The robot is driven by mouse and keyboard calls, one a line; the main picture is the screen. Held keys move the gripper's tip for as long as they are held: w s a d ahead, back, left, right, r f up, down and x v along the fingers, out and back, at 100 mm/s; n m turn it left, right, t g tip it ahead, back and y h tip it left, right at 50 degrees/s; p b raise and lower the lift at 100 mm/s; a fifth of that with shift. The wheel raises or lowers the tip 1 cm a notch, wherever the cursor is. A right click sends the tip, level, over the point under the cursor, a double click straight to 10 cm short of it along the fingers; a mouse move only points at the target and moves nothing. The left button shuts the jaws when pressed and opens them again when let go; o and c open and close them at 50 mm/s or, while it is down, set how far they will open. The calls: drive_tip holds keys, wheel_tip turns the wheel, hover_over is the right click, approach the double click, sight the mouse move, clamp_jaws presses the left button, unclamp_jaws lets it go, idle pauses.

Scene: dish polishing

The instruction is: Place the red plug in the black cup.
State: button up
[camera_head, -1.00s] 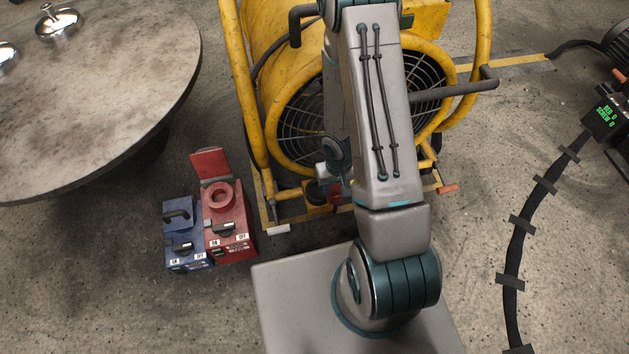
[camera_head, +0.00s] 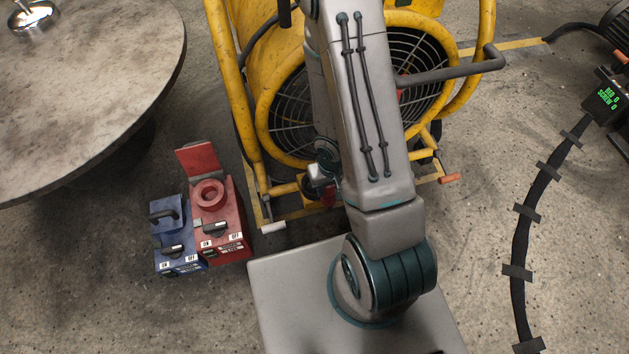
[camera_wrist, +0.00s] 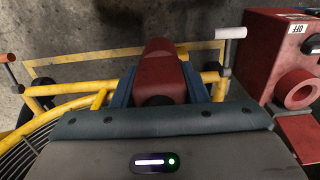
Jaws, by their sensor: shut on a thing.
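The red plug (camera_wrist: 158,76) is held between the fingers of my gripper (camera_wrist: 165,88) in the wrist view. The blue-grey fingers press on its two sides, and its rounded end points away from the wrist. In the head view my arm hides most of the gripper; a bit of red shows beside the arm, in front of the yellow fan. I cannot make out the black cup for certain in either view.
A large yellow fan (camera_head: 268,120) in a tubular frame stands behind my arm. A red switch box (camera_head: 230,222) with an open lid and a ring socket stands beside a blue box (camera_head: 168,232). A round table (camera_head: 100,100) is at left. A dark taped cable (camera_head: 525,220) lies at right.

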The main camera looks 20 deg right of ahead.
drive_tip(key=shift+w+f+b, duration=0.3)
drive_tip(key=shift+w, duration=0.05)
drive_tip(key=w+f+b, duration=0.1)
drive_tip(key=w+f, duration=0.2)
drive_tip(key=w+a+f+b, duration=0.1)
drive_tip(key=w+f, duration=0.2)
drive_tip(key=w+f+b, duration=0.1)
drive_tip(key=w+f, duration=0.1)
drive_tip(key=f, duration=0.1)
drive_tip(key=shift+w+a+f, duration=0.1)
drive_tip(key=shift+w+a, duration=0.15)
drive_tip(key=shift+w, duration=0.15)
drive_tip(key=o, duration=1.1)
drive_tip(key=shift+o, duration=0.2)
